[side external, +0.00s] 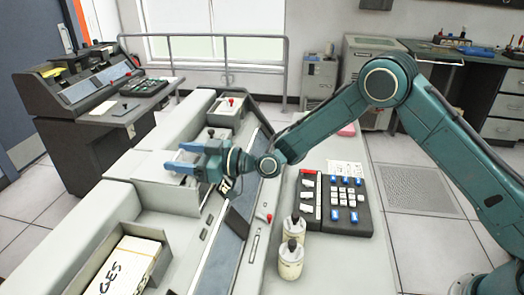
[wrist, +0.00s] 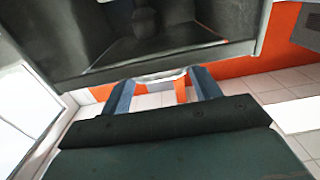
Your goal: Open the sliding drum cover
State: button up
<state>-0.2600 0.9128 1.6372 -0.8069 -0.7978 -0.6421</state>
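My gripper (side external: 177,156) is above the long pale grey machine, its two blue fingers pointing left. In the wrist view my gripper (wrist: 161,82) has its fingers spread well apart, with a gap between them. A pale, slim handle-like bar (wrist: 158,77) shows across that gap, at the lower edge of a dark housing with a recessed or windowed front (wrist: 85,72). This housing may be the drum cover, but I cannot tell for sure. Contact between fingers and bar cannot be told. In the side view, a light grey boxy part (side external: 150,194) of the machine lies just below the fingers.
A card box (side external: 130,265) sits in the machine's near left tray. Two cream bottles (side external: 290,258) and a dark keypad (side external: 346,205) stand on the right-hand top. A metal railing (side external: 285,70) is behind. A dark console (side external: 85,75) stands at the left.

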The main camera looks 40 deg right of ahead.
aim_at(169, 154)
jog(key=shift+d, duration=0.1)
jog(key=c, duration=0.7)
jog(key=shift+x, duration=2.1)
jog(key=shift+c, duration=0.2)
jog(key=shift+w+d, duration=0.1)
jog(key=o, duration=1.1)
jog(key=v, duration=1.3)
jog(key=shift+s+d, duration=0.25)
jog(key=shift+s, duration=0.1)
jog(key=shift+r, duration=0.1)
jog(key=shift+c, duration=0.2)
